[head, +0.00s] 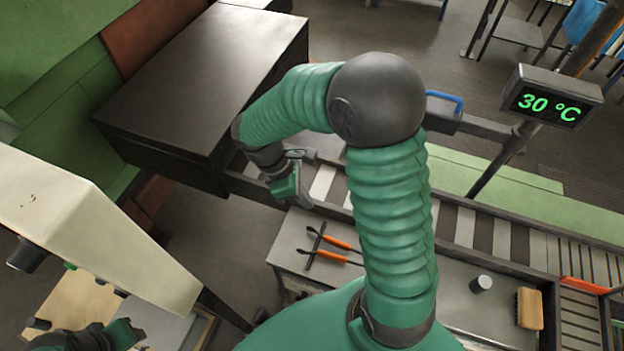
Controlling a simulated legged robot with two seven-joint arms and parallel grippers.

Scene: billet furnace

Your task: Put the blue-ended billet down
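My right arm rises through the middle of the head view and bends left and down to my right gripper (292,184). This gripper is low over the roller conveyor (466,226), beside the dark furnace-like box (205,80). I cannot make out its fingers clearly, or whether anything is between them. No billet with a blue end can be made out; my arm hides part of the conveyor. My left gripper (122,334) is at the bottom left corner, only partly in view, and its opening cannot be judged.
A bench (300,236) in front of the conveyor holds orange-handled tongs (338,250), a small grey cylinder (481,284) and a brush (530,308). A display (551,98) reads 30 °C. A blue handle (445,97) shows behind my right elbow. A pale cabinet (95,225) stands left.

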